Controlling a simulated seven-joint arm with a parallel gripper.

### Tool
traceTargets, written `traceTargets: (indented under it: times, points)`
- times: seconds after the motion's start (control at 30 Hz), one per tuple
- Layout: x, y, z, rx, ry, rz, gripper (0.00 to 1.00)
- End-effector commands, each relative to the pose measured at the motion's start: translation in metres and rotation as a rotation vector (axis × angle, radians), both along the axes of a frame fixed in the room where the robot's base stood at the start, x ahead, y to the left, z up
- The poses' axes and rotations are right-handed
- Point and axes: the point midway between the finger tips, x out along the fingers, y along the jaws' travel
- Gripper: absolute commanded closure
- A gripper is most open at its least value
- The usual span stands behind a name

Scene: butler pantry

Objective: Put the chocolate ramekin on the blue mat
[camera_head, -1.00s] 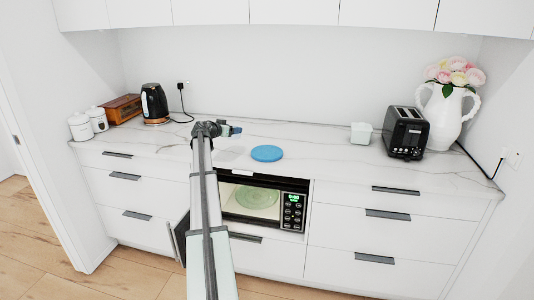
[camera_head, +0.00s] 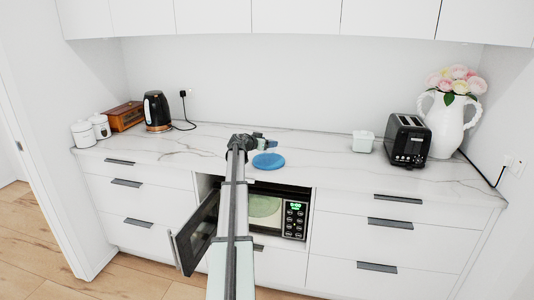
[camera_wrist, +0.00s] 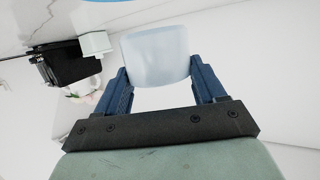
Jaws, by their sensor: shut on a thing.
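My gripper (camera_head: 264,146) is over the counter, just behind and above the round blue mat (camera_head: 268,163). In the wrist view my gripper (camera_wrist: 160,88) is shut on a pale, whitish ramekin (camera_wrist: 157,58), with one blue finger on each side of it. What is inside the ramekin does not show. In the head view the ramekin cannot be made out against the white wall and counter. The mat's edge (camera_wrist: 75,2) shows at the top of the wrist view. The bare top of the mat shows in the head view.
Below the counter, a microwave (camera_head: 294,220) stands with its door (camera_head: 195,235) open. A small white container (camera_head: 362,143), a black toaster (camera_head: 408,141) and a flower vase (camera_head: 447,125) stand to the right. A kettle (camera_head: 157,111) stands left. The counter around the mat is clear.

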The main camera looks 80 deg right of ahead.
Motion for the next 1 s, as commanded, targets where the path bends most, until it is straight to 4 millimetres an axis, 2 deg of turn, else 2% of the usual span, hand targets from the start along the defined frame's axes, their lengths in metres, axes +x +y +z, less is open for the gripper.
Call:
traceTargets:
  times: [0.43, 0.87, 0.9, 1.0]
  points:
    - [0.000, 0.000, -0.044, 0.000, 0.001, 0.000, 0.52]
    - [0.000, 0.000, -0.049, -0.001, 0.002, 0.000, 0.52]
    - [0.000, 0.000, -0.049, -0.001, 0.000, 0.000, 0.27]
    - [0.000, 0.000, -0.049, -0.001, 0.000, 0.000, 0.17]
